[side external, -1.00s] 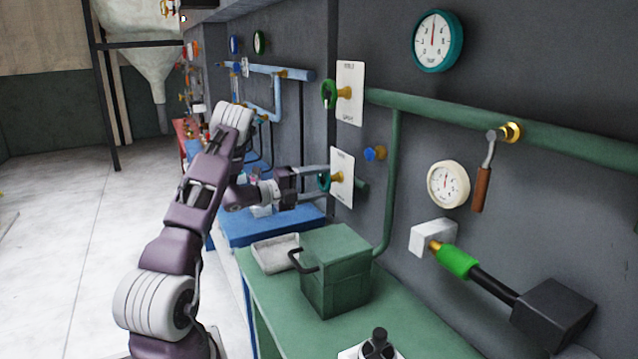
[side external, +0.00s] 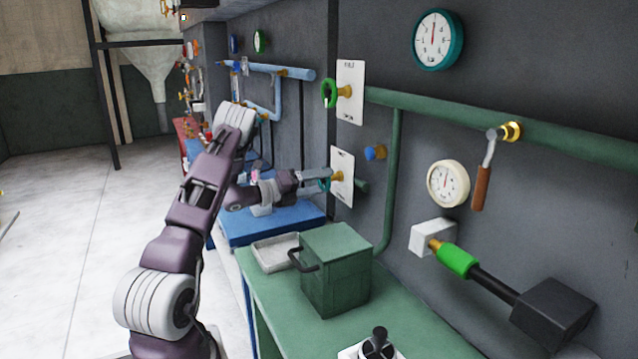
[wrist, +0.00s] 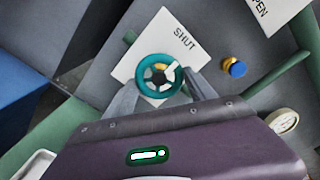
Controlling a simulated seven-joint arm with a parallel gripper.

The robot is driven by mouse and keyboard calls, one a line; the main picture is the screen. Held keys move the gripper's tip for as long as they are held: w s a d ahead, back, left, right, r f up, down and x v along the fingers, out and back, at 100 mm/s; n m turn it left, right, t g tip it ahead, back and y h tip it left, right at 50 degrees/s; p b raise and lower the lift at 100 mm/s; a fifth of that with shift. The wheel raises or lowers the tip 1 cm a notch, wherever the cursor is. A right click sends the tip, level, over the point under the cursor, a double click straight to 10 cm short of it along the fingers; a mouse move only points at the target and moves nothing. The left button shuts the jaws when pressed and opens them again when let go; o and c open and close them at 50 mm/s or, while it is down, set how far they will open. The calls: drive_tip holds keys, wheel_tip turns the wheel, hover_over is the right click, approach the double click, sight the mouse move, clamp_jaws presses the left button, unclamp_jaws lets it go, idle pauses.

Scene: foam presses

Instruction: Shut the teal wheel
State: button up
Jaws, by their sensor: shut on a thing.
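The teal wheel (wrist: 139,71) sits on a brass stem in front of a white plate (wrist: 139,40) marked SHUT, in the wrist view. My gripper (wrist: 163,84) has one finger at each side of the wheel's rim and is shut on it. In the side external view the wheel (side external: 324,186) is small and partly hidden by my gripper (side external: 322,181), which reaches it from the left. Its white plate (side external: 346,165) stands on the dark wall behind it.
A green wheel (side external: 328,93) with its own white plate is above. A blue knob (side external: 375,152) is to the right. A green box (side external: 336,270) and a pale tray (side external: 274,254) stand on the green bench below. A green pipe (side external: 394,180) runs down the wall.

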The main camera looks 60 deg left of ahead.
drive_tip(key=o, duration=1.4)
drive_tip(key=s, duration=0.7)
